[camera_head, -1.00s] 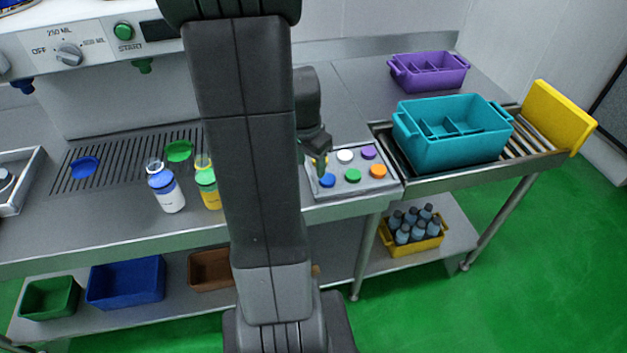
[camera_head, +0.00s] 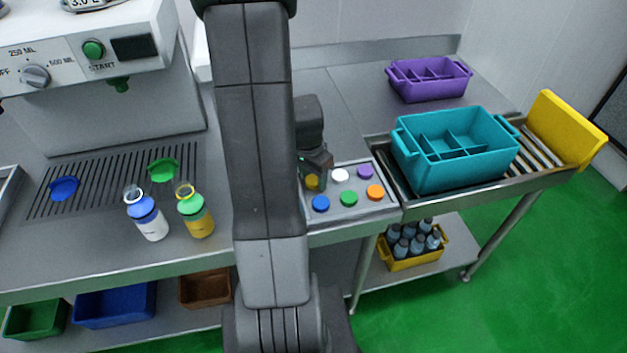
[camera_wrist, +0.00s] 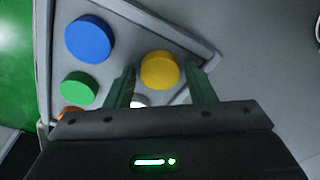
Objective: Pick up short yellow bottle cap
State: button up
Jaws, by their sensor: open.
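The short yellow bottle cap (camera_wrist: 160,70) sits in the cap tray (camera_wrist: 147,22), at the tray's corner in the wrist view. In the head view the yellow cap (camera_head: 312,182) shows just below my gripper (camera_head: 316,165). In the wrist view my gripper (camera_wrist: 162,86) is open, with one finger on each side of the yellow cap. I cannot tell whether either finger touches it. The white cap is partly hidden behind my gripper in the wrist view.
Blue (camera_head: 320,204), green (camera_head: 348,198), orange (camera_head: 375,192), white (camera_head: 340,175) and purple (camera_head: 365,171) caps share the tray. Two bottles (camera_head: 148,218) (camera_head: 196,214) stand on the counter to the left. A teal crate (camera_head: 455,165) sits on the rollers to the right.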

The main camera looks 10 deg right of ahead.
jog(key=shift+c, duration=0.3)
jog(key=c, duration=0.6)
jog(key=shift+c, duration=0.2)
